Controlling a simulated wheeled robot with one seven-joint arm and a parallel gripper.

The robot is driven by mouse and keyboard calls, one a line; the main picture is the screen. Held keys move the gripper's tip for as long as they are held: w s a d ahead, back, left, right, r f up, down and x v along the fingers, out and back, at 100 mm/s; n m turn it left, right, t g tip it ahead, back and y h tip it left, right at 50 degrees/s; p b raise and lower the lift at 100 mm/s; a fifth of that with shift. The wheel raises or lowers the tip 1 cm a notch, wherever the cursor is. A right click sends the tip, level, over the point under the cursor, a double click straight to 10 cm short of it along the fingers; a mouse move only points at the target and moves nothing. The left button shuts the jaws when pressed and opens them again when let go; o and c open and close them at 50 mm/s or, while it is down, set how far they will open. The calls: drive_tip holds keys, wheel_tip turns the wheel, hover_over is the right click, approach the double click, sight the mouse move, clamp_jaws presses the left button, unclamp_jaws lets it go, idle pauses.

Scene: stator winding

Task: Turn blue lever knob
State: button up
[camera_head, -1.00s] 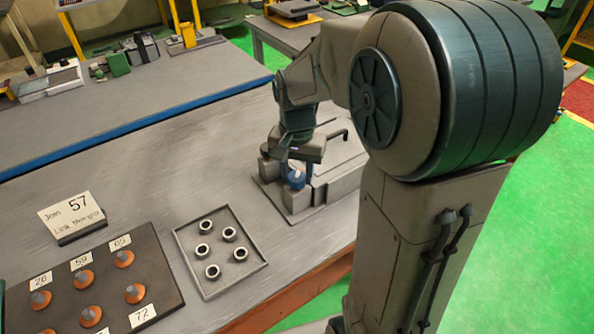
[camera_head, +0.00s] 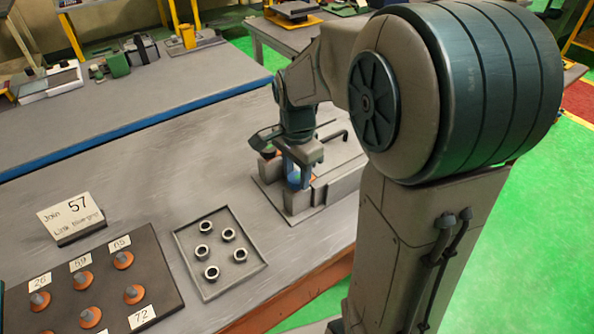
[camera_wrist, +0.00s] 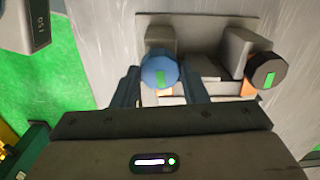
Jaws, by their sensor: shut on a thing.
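The blue lever knob (camera_wrist: 159,70) is round, with a green mark on its face, and sits on a grey block fixture. In the head view the knob (camera_head: 293,180) is partly hidden by my gripper. My gripper (camera_head: 297,172) points down at the fixture (camera_head: 322,205), with its fingers on either side of the knob. In the wrist view my gripper (camera_wrist: 160,88) is shut on the knob. A second, dark knob (camera_wrist: 267,72) with a green mark is on the fixture at the right of the wrist view.
A tray (camera_head: 181,243) with several metal rings lies left of the fixture. A dark board (camera_head: 60,290) with orange coils and number cards is at lower left, near a sign (camera_head: 72,217) reading 57. Bare table lies between the sign and the fixture.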

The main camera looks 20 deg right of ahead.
sight(297, 177)
drive_tip(key=shift+w+r, duration=0.1)
drive_tip(key=shift+r, duration=0.05)
drive_tip(key=o, duration=1)
drive_tip(key=shift+c, duration=0.2)
wheel_tip(297, 177, up, 14)
drive_tip(key=s+f+n+t, duration=0.3)
drive_tip(key=s+f+n, duration=0.7)
drive_tip(key=s+n, duration=0.3)
drive_tip(key=shift+s+a, duration=0.15)
drive_tip(key=shift+s, duration=0.35)
